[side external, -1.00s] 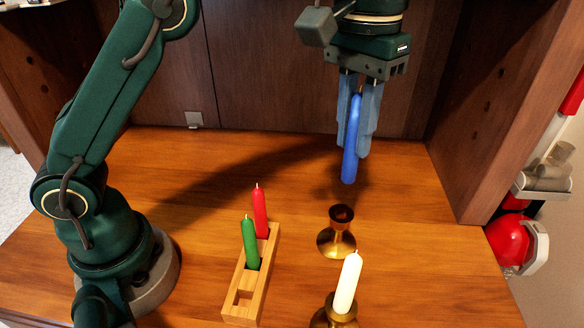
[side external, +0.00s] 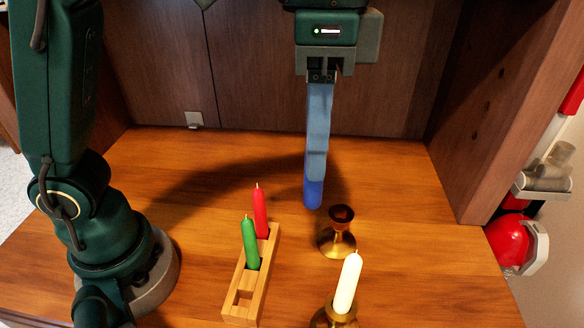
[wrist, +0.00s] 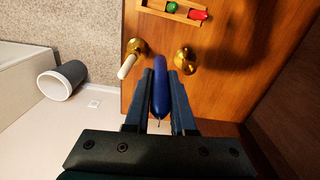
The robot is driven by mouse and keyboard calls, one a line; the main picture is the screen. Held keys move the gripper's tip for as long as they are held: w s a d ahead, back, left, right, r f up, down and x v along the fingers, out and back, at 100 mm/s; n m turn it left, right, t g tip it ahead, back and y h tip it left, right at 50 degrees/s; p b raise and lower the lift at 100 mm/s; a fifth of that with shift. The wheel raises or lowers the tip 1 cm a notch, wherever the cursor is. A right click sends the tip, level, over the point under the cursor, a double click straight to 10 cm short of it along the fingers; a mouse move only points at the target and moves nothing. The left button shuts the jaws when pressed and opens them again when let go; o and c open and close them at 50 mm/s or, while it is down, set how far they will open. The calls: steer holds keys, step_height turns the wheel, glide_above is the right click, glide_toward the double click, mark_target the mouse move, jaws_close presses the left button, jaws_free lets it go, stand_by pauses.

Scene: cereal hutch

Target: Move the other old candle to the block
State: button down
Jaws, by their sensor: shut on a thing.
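A blue candle (side external: 313,195) hangs upright from my gripper (side external: 316,165), its lower end above the tabletop. The gripper is shut on it; in the wrist view the blue candle (wrist: 160,90) lies between the two fingers. The wooden block (side external: 240,313) stands to the left and nearer the camera. It holds a red candle (side external: 260,212) and a green candle (side external: 250,245); its nearest slot is empty. An empty brass holder (side external: 338,240) stands just right of and below the blue candle. A white candle (side external: 347,283) stands in another brass holder (side external: 325,320).
The wooden tabletop (side external: 180,210) is clear left of the block and at the back. Dark hutch panels (side external: 260,70) close the back and a side wall stands at right. Beyond the right edge are red items and a white rack (side external: 540,190).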

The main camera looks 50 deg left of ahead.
stand_by(0.3)
steer(key=shift+w, duration=0.2)
steer(key=s+a+f+n, duration=0.1)
steer(key=s+a+f, duration=0.1)
steer(key=s+f, duration=0.7)
steer(key=shift+s+a+f, duration=0.2)
steer(key=shift+s+f, duration=0.2)
steer(key=shift+f, duration=2.1)
steer(key=shift+f, duration=1.75)
steer(key=c, duration=0.7)
jaws_free()
